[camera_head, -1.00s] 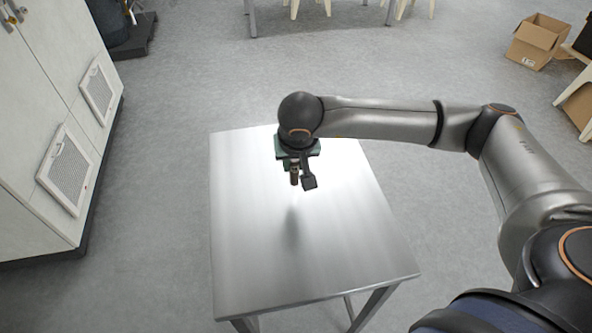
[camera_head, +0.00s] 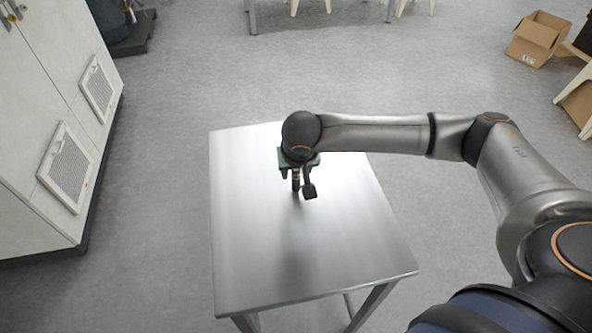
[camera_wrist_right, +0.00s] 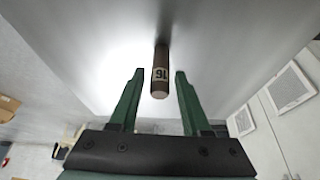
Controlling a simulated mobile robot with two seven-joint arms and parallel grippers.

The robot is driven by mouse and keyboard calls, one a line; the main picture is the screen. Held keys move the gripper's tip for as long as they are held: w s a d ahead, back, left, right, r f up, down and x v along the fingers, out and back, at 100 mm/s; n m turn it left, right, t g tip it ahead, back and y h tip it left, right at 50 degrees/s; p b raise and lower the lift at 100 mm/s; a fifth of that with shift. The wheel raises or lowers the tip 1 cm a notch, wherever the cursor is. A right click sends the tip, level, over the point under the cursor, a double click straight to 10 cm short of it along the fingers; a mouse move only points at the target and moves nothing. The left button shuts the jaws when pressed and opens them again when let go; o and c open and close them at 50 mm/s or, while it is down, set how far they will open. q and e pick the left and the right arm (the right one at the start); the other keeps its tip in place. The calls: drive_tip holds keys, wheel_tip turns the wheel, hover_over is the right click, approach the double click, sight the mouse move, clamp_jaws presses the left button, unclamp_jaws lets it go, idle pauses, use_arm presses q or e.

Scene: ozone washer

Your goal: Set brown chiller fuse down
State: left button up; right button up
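The brown chiller fuse (camera_wrist_right: 160,75) is a small brown cylinder with a white label reading 16. In the right wrist view it is between the two green fingers of my right gripper (camera_wrist_right: 158,75), with a narrow gap on each side, so the gripper looks open around it. In the head view the fuse (camera_head: 296,182) shows below my right gripper (camera_head: 297,178), over the metal table (camera_head: 260,240). It looks upright, and its reflection or shadow stretches beyond it on the tabletop. Its contact with the table is hard to make out. My left gripper is not in view.
The tabletop is otherwise bare, with free room in front of the gripper. A white cabinet (camera_head: 40,130) with vent grilles stands at the left. A cardboard box (camera_head: 538,40) lies on the floor at the upper right.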

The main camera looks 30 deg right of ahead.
drive_tip(key=shift+o, duration=0.4)
drive_tip(key=shift+r, duration=0.1)
drive_tip(key=shift+r+p, duration=0.2)
drive_tip(key=shift+p, duration=0.1)
drive_tip(key=b+v, duration=0.1)
drive_tip(key=v, duration=1)
drive_tip(key=shift+r, duration=0.35)
drive_tip(key=shift+s, duration=0.1)
